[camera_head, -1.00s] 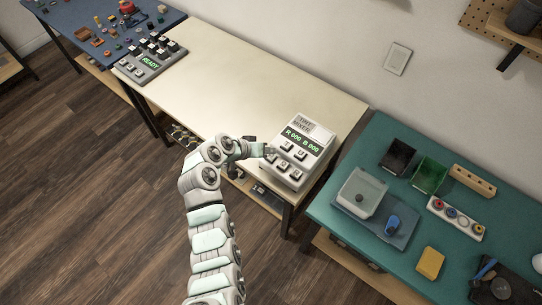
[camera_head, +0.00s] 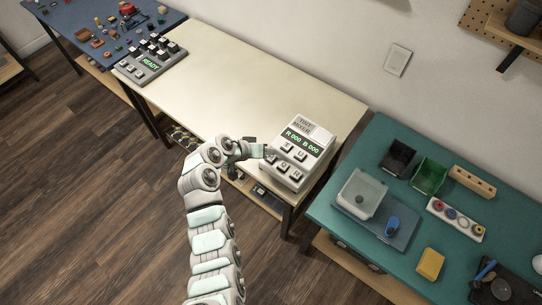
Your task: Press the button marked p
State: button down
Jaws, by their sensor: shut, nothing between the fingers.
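A light grey keypad device (camera_head: 301,150) stands at the right end of the cream table. Its green display reads "R 000 B 000", with several pale buttons below it; their letters are too small to read surely, so I cannot tell which one is p. My gripper (camera_head: 268,152) is shut and empty at the left edge of this device, close to its left upper button. Whether it touches a button cannot be seen. A second device (camera_head: 150,62) with a green "READY" display and dark and white keys stands at the table's far left end.
The cream table (camera_head: 240,75) is clear between the two devices. A teal table (camera_head: 340,195) at right holds a clear box (camera_head: 361,192), a green bin (camera_head: 430,176), a yellow block (camera_head: 430,263) and other items. A blue table (camera_head: 75,15) with small parts lies at far left.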

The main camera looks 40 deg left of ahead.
aim_at(269, 158)
jog(key=shift+f, duration=0.15)
dwell(0.7)
jog(key=shift+f+b, duration=0.3)
jog(key=shift+b, duration=0.2)
jog(key=shift+f+b, duration=0.5)
jog(key=shift+f, duration=0.05)
dwell(0.4)
dwell(0.4)
jog(key=shift+r+p, duration=0.45)
jog(key=shift+r, duration=0.5)
jog(key=shift+r, duration=0.1)
jog(key=shift+r+p, duration=1.1)
jog(key=shift+r, duration=1.4)
